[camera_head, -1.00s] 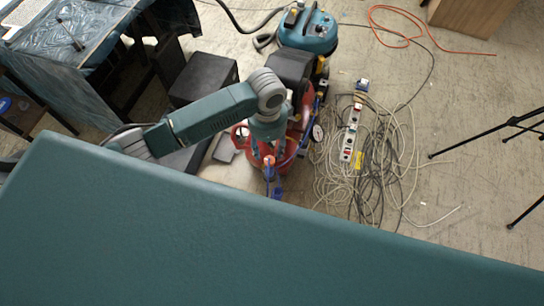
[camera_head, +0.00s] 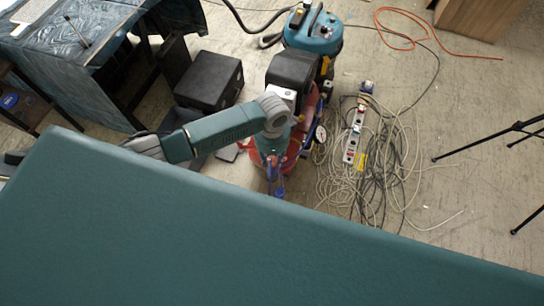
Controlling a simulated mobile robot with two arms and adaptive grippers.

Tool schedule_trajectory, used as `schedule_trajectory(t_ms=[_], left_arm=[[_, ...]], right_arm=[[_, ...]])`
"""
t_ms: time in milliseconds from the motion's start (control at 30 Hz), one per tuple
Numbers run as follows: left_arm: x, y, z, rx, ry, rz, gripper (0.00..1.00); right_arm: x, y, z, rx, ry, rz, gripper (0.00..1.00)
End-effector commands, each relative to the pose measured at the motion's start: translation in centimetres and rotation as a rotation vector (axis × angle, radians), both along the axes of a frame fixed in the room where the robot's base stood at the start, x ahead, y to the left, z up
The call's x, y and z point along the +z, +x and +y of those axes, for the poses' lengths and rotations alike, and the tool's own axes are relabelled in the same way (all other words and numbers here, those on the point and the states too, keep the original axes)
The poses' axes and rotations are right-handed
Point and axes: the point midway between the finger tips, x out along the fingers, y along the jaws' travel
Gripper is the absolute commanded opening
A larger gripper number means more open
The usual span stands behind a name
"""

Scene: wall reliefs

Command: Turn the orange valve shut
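My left arm comes in from the left, and its gripper (camera_head: 276,184) points down over a red machine (camera_head: 312,108) with a round gauge (camera_head: 320,133). The gripper is small and dark, with blue parts at its tip. I cannot tell whether its fingers are open or shut, or whether they touch anything. I cannot pick out the orange valve for certain; the arm and gripper hide part of the red machine. My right gripper is out of view.
A large teal surface fills the lower part. A blue vacuum cleaner (camera_head: 313,32) stands behind the red machine. A black case (camera_head: 208,80) is to the left. A power strip (camera_head: 354,135) and tangled cables (camera_head: 385,165) lie to the right, with black tripod legs (camera_head: 490,141) beyond.

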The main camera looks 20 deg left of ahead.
Motion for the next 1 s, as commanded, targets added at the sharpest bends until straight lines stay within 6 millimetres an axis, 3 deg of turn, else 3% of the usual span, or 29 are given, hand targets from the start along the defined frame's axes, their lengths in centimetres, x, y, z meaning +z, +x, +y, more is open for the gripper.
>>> schedule_trajectory(t_ms=[167,367,633,667,733,1000], left_arm=[[0.0,0.0,0.0,0.001,0.000,0.000,0.02],[0.4,0.0,0.0,0.078,-0.002,0.002,0.02],[0.0,0.0,0.0,0.092,-0.001,0.001,0.02],[0.0,0.0,0.0,0.091,-0.001,0.000,0.34],[0.0,0.0,0.0,0.091,-0.001,0.000,0.48],[0.0,0.1,0.0,0.091,-0.001,0.000,0.48]], right_arm=[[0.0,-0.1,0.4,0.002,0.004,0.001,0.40],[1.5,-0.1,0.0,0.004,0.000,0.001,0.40],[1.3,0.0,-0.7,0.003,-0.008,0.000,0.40],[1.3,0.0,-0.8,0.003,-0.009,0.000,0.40],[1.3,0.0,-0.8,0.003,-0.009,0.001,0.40],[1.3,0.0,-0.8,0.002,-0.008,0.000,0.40]])
